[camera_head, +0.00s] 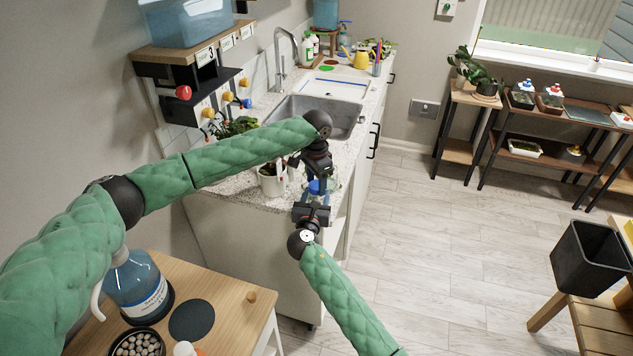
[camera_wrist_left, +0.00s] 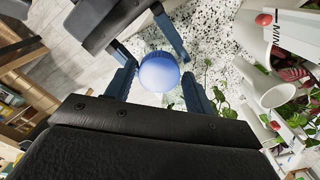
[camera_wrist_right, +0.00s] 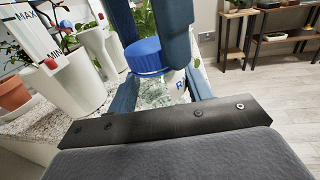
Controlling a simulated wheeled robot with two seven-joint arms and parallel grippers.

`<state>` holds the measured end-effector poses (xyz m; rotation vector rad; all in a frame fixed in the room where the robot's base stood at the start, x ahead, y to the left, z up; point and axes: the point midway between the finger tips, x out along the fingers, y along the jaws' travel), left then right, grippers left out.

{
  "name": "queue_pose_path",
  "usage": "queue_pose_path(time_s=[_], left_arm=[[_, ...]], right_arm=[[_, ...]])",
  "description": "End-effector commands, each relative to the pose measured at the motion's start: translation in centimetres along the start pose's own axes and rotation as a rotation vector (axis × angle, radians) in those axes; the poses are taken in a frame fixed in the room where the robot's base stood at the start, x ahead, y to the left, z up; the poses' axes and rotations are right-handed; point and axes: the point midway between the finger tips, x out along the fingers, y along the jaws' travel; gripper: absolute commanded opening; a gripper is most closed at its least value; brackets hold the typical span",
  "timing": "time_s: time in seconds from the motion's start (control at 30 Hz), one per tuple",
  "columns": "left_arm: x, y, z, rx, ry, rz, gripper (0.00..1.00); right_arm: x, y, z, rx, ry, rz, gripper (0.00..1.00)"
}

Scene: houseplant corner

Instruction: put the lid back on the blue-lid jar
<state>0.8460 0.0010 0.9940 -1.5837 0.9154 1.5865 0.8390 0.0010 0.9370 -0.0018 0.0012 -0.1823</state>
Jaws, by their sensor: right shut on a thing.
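The blue lid (camera_wrist_right: 146,55) sits at the mouth of the clear glass jar (camera_wrist_right: 155,93) in the right wrist view, and it looks level with the jar. The lid also shows in the head view (camera_head: 314,187) and from above in the left wrist view (camera_wrist_left: 159,72). My right gripper (camera_head: 314,206) is shut on the jar, with one finger at each side below the lid. My left gripper (camera_wrist_left: 160,82) comes from above with its fingers apart, one on each side of the lid, with small gaps visible. The jar's base is mostly hidden.
A white pot (camera_head: 271,181) with a plant stands on the counter close to the left of the grippers. The sink (camera_head: 335,118) lies behind. A wooden cart (camera_head: 225,290) with a blue bottle (camera_head: 138,283) stands at lower left.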

Motion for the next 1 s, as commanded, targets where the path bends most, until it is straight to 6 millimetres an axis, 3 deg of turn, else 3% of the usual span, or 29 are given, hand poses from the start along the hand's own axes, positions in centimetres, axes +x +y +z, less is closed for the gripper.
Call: queue_pose_path(time_s=[0.07, 0.47, 1.0], left_arm=[[0.0, 0.0, 0.0, -0.001, 0.0, 0.0, 0.68], [-0.7, 0.0, -0.1, -0.002, 0.001, 0.0, 0.68], [-9.9, 0.0, -0.1, -0.002, 0.001, 0.0, 0.68]], right_arm=[[0.0, 0.0, 0.0, 0.0, 0.0, 0.0, 0.0], [0.0, 0.0, 0.0, 0.0, 0.0, 0.0, 0.0], [0.0, 0.0, 0.0, 0.0, 0.0, 0.0, 0.0]])
